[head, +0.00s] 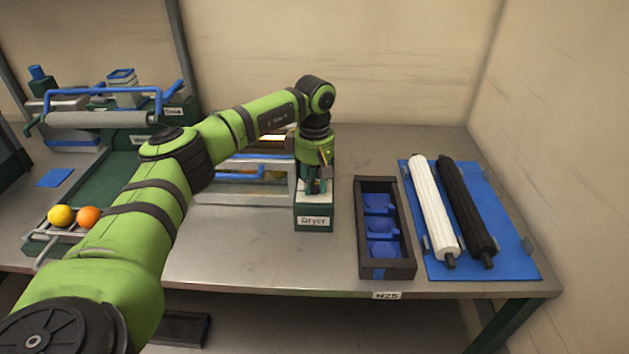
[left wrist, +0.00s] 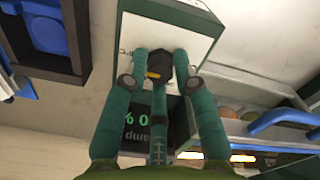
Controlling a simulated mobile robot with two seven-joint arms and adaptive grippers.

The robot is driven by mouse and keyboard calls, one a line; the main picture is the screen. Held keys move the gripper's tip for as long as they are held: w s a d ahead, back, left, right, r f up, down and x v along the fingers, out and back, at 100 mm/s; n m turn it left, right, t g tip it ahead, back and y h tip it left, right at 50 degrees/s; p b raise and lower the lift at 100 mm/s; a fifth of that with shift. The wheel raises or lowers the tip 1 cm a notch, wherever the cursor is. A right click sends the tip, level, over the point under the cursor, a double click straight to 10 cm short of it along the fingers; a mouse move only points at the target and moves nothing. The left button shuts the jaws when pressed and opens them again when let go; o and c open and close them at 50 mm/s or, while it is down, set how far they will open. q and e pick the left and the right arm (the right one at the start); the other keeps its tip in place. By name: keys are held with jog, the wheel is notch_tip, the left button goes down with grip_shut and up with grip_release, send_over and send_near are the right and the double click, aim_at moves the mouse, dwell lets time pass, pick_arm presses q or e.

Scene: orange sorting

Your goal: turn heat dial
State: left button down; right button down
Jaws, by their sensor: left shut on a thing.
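The heat dial (left wrist: 160,68) is a black knob with a yellow mark, on the white top of the dryer control box (head: 314,221). My left gripper (head: 316,188) reaches down onto the box top, and its fingers hide the dial in the head view. In the left wrist view, the green fingers of my left gripper (left wrist: 160,64) are closed around the dial from both sides. A dark display (left wrist: 135,128) with green characters, partly hidden by the fingers, shows beside the box. My right gripper is not in view.
A metal dryer frame (head: 238,190) with blue bars stands left of the box. A dark tray (head: 367,262) with blue cups and a blue mat (head: 512,259) with a white and a black roller lie to the right. Oranges (head: 89,217) rest at the left.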

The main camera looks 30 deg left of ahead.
aim_at(314, 184)
pick_arm(q)
jog(key=c, duration=1)
grip_release()
jog(key=shift+r, duration=0.1)
notch_tip(314, 184, up, 12)
jog(key=shift+f, duration=0.1)
